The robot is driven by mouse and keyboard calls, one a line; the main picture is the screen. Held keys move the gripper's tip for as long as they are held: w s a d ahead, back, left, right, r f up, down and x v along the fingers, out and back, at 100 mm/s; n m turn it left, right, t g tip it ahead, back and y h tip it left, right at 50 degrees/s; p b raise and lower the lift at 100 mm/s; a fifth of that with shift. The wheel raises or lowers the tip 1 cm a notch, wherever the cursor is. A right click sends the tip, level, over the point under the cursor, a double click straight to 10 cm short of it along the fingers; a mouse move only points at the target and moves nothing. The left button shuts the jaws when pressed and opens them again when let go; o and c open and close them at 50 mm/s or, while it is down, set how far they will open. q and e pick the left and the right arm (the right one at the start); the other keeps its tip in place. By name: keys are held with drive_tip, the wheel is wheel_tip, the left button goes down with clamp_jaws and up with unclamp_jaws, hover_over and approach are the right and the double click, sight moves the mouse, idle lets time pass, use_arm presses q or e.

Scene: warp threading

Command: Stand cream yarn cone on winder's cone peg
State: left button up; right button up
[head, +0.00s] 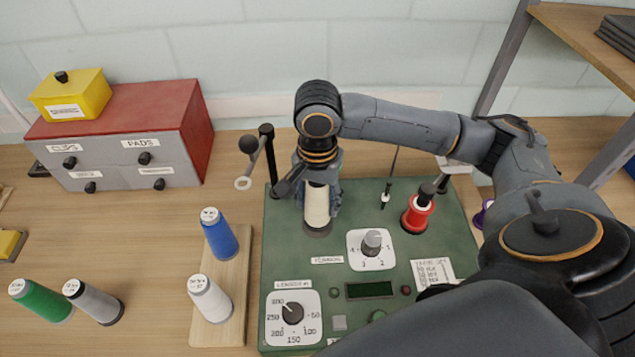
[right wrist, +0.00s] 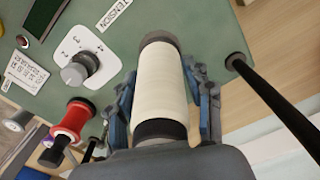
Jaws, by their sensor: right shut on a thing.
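The cream yarn cone (head: 317,203) stands upright over the back-left part of the green winder (head: 283,250). My right gripper (head: 319,196) reaches down from above and is shut on it. In the right wrist view the cream cone (right wrist: 160,88) lies between the blue-grey fingers of my right gripper (right wrist: 168,105). The cone peg is hidden by the cone. My left gripper is not in view.
A post with a ring guide (head: 267,155) stands close left of the cone. A tension dial (head: 372,242) lies between. Blue (head: 220,238) and white (head: 210,298) cones stand on a wooden board at left.

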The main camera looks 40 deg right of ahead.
drive_tip(key=shift+f, duration=0.4)
drive_tip(key=shift+f, duration=0.7)
idle(0.3)
drive_tip(key=o, duration=1.3)
drive_tip(key=shift+c, duration=0.2)
wheel_tip(320, 180, up, 12)
